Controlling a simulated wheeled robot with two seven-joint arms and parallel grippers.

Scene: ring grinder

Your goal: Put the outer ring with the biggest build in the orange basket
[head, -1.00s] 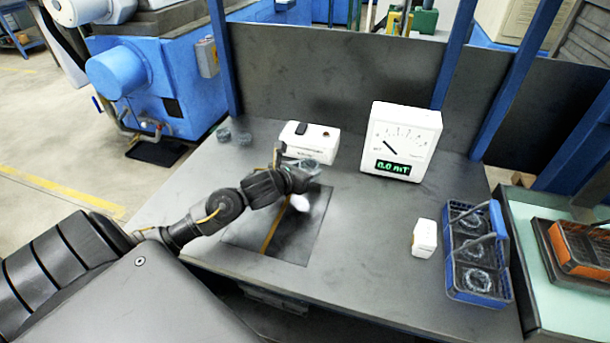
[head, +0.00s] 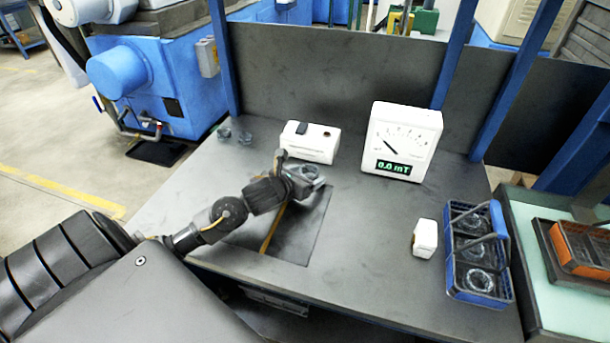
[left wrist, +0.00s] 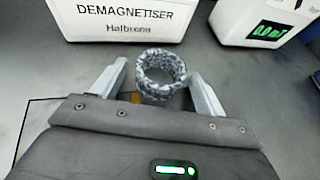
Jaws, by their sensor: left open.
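A mottled grey ring (left wrist: 160,76) stands between the two fingers of my left gripper (left wrist: 158,72) in the left wrist view, in front of the demagnetiser. The fingers are apart, one on each side, with a gap on both sides. In the head view my left gripper (head: 304,178) is over the back of the dark plate; the ring there is hard to tell from the fingers. The orange basket (head: 582,262) is at the right edge, partly cut off. Two small ring-like pieces, one of them (head: 245,138), lie at the bench's back left. My right gripper is not in view.
The white demagnetiser (head: 311,143) is just behind my left gripper. A white meter (head: 402,140) reads 0.0 mT. A small white box (head: 424,238) and a blue basket (head: 478,292) holding rings stand at the right. The bench between plate and box is clear.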

